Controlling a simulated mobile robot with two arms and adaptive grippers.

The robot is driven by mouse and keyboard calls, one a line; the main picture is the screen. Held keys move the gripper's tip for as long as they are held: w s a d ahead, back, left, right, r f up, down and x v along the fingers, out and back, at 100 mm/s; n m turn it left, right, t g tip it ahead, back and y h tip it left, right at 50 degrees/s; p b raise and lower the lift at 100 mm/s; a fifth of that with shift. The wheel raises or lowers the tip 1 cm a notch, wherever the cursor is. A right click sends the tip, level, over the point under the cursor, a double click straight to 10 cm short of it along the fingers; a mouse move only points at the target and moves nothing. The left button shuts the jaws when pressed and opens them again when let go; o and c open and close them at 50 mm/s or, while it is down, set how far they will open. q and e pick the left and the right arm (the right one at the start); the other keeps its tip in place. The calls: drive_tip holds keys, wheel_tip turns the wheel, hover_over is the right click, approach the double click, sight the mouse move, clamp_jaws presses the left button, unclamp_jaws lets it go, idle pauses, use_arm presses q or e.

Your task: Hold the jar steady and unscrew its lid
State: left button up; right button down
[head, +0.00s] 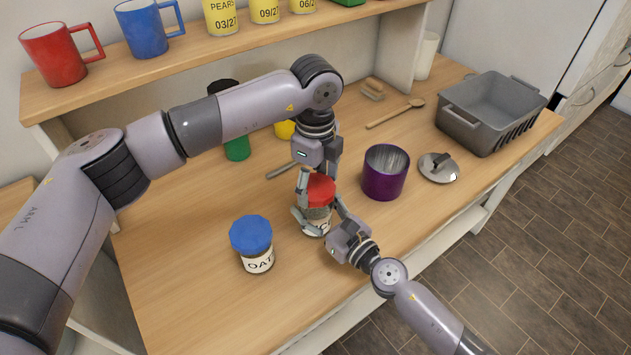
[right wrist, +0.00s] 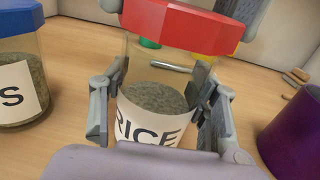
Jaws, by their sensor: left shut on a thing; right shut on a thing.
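The jar (head: 317,215) with the red lid (head: 319,186) stands upright on the wooden worktop. In the right wrist view the jar (right wrist: 152,92) is clear, half full of grey-brown grains, labelled RICE, with the red lid (right wrist: 180,24) on top. My left gripper (head: 318,184) comes down from above and is shut on the red lid. Its fingers show at the top edge of the right wrist view. My right gripper (head: 320,214) comes from the lower right and is shut around the jar's body. Its fingers (right wrist: 160,115) flank the glass, partly hiding it.
A blue-lidded oats jar (head: 252,243) stands left of the held jar. A purple pot (head: 386,173) and its metal lid (head: 438,168) are to the right. A grey bin (head: 490,112) is at the far right. A shelf (head: 200,55) with mugs and tins runs behind.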

sight(315, 186)
use_arm(q)
drive_tip(key=shift+r, duration=2)
use_arm(e)
drive_tip(key=c, duration=0.5)
unclamp_jaws()
